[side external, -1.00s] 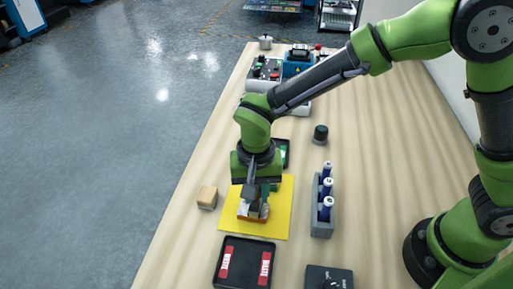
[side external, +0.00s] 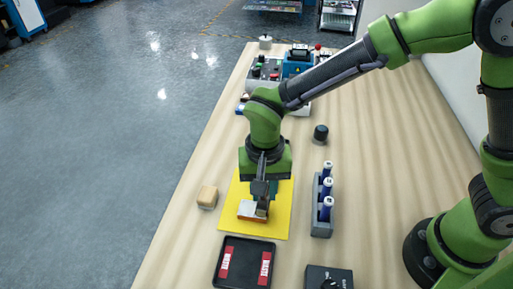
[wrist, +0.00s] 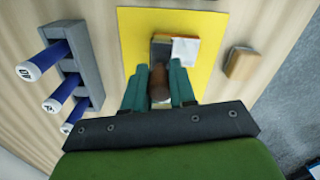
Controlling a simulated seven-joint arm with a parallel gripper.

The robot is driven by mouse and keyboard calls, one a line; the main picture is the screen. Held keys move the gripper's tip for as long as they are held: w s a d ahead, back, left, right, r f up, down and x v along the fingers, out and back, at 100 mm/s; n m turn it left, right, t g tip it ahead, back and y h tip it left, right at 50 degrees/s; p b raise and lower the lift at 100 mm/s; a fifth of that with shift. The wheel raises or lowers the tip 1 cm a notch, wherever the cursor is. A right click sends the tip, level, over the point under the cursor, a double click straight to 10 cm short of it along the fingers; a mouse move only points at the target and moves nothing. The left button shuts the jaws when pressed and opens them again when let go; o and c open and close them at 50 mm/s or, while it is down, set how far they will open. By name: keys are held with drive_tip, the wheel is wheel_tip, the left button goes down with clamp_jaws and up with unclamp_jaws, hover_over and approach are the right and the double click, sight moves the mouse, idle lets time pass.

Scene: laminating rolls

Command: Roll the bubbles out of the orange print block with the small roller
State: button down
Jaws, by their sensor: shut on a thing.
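The orange print block (side external: 246,210) sits on a yellow mat (side external: 283,190), its top partly covered in white. In the wrist view the block (wrist: 186,50) shows a white top with a thin orange edge. My gripper (side external: 262,203) is shut on the small roller, over the right part of the block. In the wrist view the roller's brown handle (wrist: 159,88) is between my two teal fingers, and its dark head lies at the block's left part. Whether the head presses on the block I cannot tell. Any bubbles are too small to see.
A grey rack (side external: 322,225) with three blue-handled tools stands right of the mat. A black waste tray (side external: 245,260) is in front. A wooden block (side external: 208,196) lies left of the mat. A dark knob-like object (side external: 320,132) and control boxes (side external: 265,70) are farther back.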

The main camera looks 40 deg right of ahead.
drive_tip(key=shift+r, duration=2.3)
drive_tip(key=n, duration=0.2)
drive_tip(key=shift+s+d+n, duration=0.2)
drive_tip(key=shift+n, duration=0.2)
drive_tip(key=w+d+r+n, duration=0.1)
drive_tip(key=w+d+r, duration=0.1)
drive_tip(key=d, duration=1)
drive_tip(key=w+d+r+n, duration=0.2)
drive_tip(key=d+r, duration=0.3)
drive_tip(key=d, duration=0.6)
drive_tip(key=shift+w+d+n, duration=0.3)
drive_tip(key=shift+w+d, duration=0.05)
drive_tip(key=shift+w, duration=0.1)
drive_tip(key=shift+a, duration=0.1)
